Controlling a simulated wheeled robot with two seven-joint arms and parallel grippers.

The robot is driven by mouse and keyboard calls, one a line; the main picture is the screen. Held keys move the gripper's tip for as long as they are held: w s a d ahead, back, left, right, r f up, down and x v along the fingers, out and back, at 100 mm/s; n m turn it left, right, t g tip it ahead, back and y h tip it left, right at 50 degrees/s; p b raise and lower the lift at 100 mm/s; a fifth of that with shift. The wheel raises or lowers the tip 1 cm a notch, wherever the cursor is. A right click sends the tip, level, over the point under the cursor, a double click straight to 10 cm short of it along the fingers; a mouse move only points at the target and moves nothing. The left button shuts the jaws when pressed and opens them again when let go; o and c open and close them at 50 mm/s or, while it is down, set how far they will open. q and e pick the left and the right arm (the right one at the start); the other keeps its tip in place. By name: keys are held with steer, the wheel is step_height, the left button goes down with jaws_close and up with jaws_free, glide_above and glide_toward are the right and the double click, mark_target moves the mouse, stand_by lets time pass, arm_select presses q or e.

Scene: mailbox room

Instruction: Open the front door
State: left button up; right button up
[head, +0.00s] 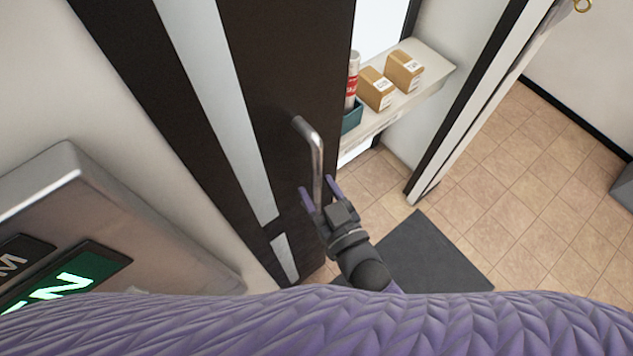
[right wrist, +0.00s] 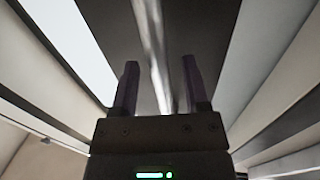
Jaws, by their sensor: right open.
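The front door (head: 275,70) is a dark brown panel in the middle of the head view. Past its right edge a shelf and floor show; I cannot tell surely how far the door stands open. A metal bar handle (head: 313,143) sticks out from the door. My right gripper (head: 320,190) is open at the handle's lower part, with one purple finger on each side. In the right wrist view the handle (right wrist: 150,35) runs lengthwise between the open fingers of my right gripper (right wrist: 159,67). Contact is not clear. My left gripper is not in view.
A pale shelf (head: 435,66) right of the door holds cardboard boxes (head: 405,71) and a teal container (head: 352,117). A dark mat (head: 425,255) lies on the tiled floor (head: 525,190). A metal box with a lit green sign (head: 65,280) is at the lower left.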

steer(key=v, duration=0.8)
steer(key=shift+s, duration=0.4)
steer(key=shift+d, duration=0.15)
